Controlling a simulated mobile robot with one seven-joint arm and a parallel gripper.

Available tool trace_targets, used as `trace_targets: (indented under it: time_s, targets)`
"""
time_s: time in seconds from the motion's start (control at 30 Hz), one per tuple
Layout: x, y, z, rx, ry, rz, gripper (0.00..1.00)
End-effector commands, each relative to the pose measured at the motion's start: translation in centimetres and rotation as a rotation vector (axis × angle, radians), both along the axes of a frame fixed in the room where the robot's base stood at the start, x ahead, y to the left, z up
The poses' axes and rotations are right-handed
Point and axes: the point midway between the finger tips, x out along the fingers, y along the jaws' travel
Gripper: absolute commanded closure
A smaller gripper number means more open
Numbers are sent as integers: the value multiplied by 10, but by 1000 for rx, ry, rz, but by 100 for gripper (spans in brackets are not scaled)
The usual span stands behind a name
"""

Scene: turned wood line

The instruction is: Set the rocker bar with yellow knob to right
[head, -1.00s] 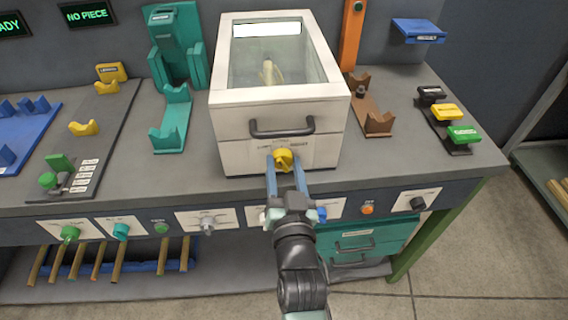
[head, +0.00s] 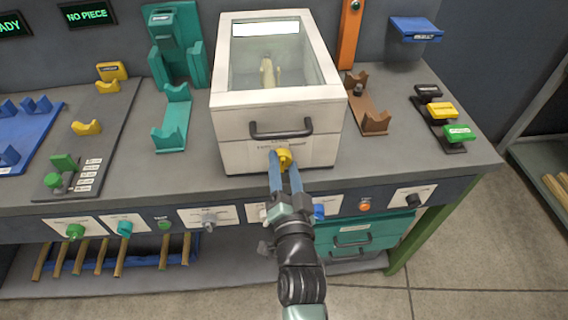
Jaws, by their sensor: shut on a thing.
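The yellow knob (head: 285,158) sits low on the front of the white glass-topped box (head: 230,125), below its dark handle. My gripper (head: 283,159) reaches it from the front and is shut on it, one blue finger on each side. The fingers lean up to the left. A printed label (head: 268,145) shows behind the knob, too small to read and partly covered by it. The bar behind the knob cannot be made out.
The dark handle (head: 282,131) is just above the knob. A row of knobs on white plates, such as a grey one (head: 209,220) and a black one (head: 414,200), lines the bench front. A teal cradle (head: 172,120) and a brown cradle (head: 368,110) flank the box.

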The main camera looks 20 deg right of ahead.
Motion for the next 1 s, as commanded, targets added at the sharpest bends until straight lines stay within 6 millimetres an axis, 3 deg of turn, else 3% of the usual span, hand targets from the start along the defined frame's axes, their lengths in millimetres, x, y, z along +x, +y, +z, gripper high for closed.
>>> trace_targets:
  time_s: [1.0]
  targets:
    - [-1,-1,-2,491,-139,-1,100]
